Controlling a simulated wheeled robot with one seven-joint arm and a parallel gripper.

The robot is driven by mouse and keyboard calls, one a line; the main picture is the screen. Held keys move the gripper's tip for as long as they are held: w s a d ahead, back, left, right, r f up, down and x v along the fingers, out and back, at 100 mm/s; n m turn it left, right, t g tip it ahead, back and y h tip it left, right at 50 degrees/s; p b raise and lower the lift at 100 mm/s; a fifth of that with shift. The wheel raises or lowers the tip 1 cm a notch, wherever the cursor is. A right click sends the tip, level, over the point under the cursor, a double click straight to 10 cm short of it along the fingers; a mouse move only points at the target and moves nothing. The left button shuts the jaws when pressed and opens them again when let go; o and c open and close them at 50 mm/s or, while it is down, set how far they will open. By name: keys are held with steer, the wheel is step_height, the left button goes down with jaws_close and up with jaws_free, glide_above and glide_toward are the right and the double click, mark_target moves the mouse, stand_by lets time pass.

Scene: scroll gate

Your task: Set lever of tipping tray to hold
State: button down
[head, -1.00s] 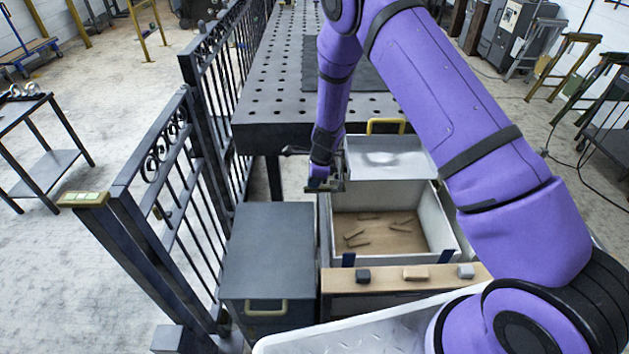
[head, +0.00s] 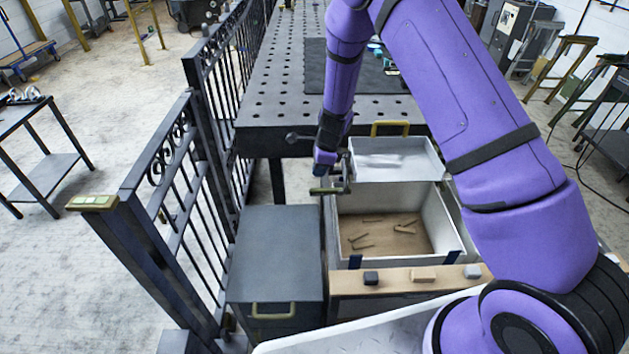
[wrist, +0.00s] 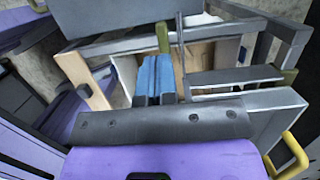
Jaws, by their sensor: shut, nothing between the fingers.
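The tipping tray (head: 390,158) is a pale shallow pan with a yellow handle, behind an open pale bin (head: 455,232). My gripper (head: 324,165) is at the bin's back left corner, beside the tray's left side. In the wrist view its blue fingers (wrist: 155,78) are together and empty, over the bin's opening. An olive bar (head: 327,190) lies just below the gripper. Contact between fingers and lever cannot be made out.
Small brown sticks lie in the bin. A wooden ledge (head: 395,282) with three small blocks is in front of it. A dark cabinet (head: 275,255) stands left, beside a black iron gate (head: 165,190). A perforated table (head: 270,108) is behind.

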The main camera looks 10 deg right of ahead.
steer(key=a+v, duration=0.1)
steer(key=v, duration=0.7)
steer(key=shift+w+a+r, duration=0.15)
steer(key=shift+w+a, duration=0.1)
steer(key=shift+a, duration=0.1)
steer(key=s+d+r+n+t, duration=0.1)
steer(key=s+d+r+n, duration=0.2)
steer(key=r, duration=0.5)
steer(key=s+d+r+n, duration=0.1)
steer(key=s+r+n, duration=0.2)
steer(key=s+r, duration=0.45)
steer(key=s+d+r+n+t, duration=0.1)
steer(key=s+d+r+n, duration=0.2)
steer(key=r, duration=0.7)
steer(key=s+d+r+n+t+h, duration=0.1)
steer(key=s+r+n, duration=0.2)
steer(key=s, duration=0.5)
steer(key=s+d+r+n, duration=0.2)
steer(key=s+n, duration=0.2)
steer(key=s, duration=0.4)
steer(key=s+d+r+n+t+h, duration=0.1)
steer(key=s+d+r+n, duration=0.1)
steer(key=s, duration=0.6)
steer(key=shift+d+r+n+t+h, duration=0.2)
steer(key=shift+r+n+t+h, duration=0.1)
steer(key=shift+r+n, duration=0.7)
steer(key=shift+f, duration=0.15)
